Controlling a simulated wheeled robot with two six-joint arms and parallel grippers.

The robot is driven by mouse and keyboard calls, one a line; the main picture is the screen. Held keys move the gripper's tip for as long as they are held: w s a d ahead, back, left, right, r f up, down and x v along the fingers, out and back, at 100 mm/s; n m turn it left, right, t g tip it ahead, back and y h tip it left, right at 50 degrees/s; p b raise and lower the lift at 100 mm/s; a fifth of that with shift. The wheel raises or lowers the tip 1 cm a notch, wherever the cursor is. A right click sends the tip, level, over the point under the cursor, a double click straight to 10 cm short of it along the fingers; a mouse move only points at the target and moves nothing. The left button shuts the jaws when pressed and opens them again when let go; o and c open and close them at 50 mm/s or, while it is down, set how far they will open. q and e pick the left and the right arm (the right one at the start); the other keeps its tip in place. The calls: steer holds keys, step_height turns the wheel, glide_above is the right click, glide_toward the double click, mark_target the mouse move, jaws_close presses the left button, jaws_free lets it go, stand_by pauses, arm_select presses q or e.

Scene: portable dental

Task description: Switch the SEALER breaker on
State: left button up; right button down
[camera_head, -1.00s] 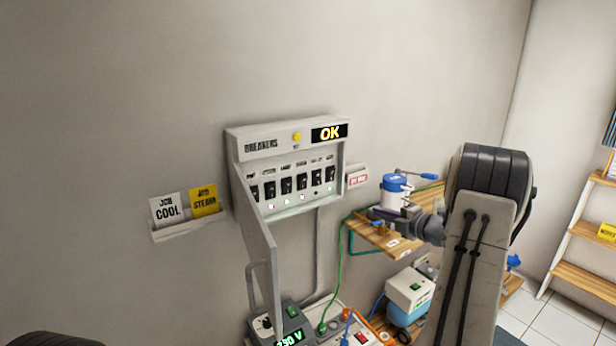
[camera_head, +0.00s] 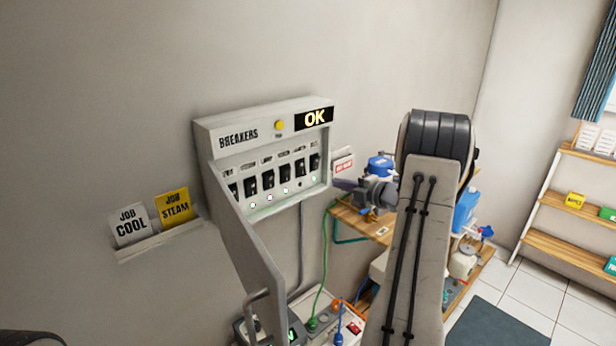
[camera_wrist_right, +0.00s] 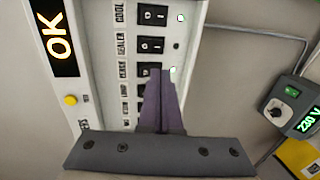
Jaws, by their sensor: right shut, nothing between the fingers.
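The grey breaker box (camera_head: 213,137) hangs on the wall with its door (camera_head: 245,240) swung open and a row of black rocker switches inside. The SEALER breaker (camera_head: 299,167) is second from the right; its lamp (camera_head: 300,185) is dark, while the neighbouring lamps are lit. In the right wrist view the SEALER breaker (camera_wrist_right: 151,45) shows with its label beside it. My right gripper (camera_head: 342,184) is shut and empty, near the box's right edge. In the wrist view its fingertips (camera_wrist_right: 160,72) overlap the switch adjacent to SEALER; contact cannot be told. My left gripper is not in view.
A display reading OK (camera_head: 314,118) and a yellow button (camera_head: 279,125) top the box. A card holder (camera_head: 160,243) is at left. A wooden shelf (camera_head: 365,224) with a blue-lidded device (camera_head: 381,164) stands right. Cables and power units are below.

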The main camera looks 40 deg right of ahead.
mark_target(304, 175)
steer(key=p+x, duration=0.6)
steer(key=x, duration=0.6)
steer(key=shift+w+a, duration=0.1)
steer(key=shift+w, duration=0.3)
steer(key=shift+w+f, duration=0.15)
steer(key=shift+w, duration=0.15)
steer(key=shift+f, duration=0.1)
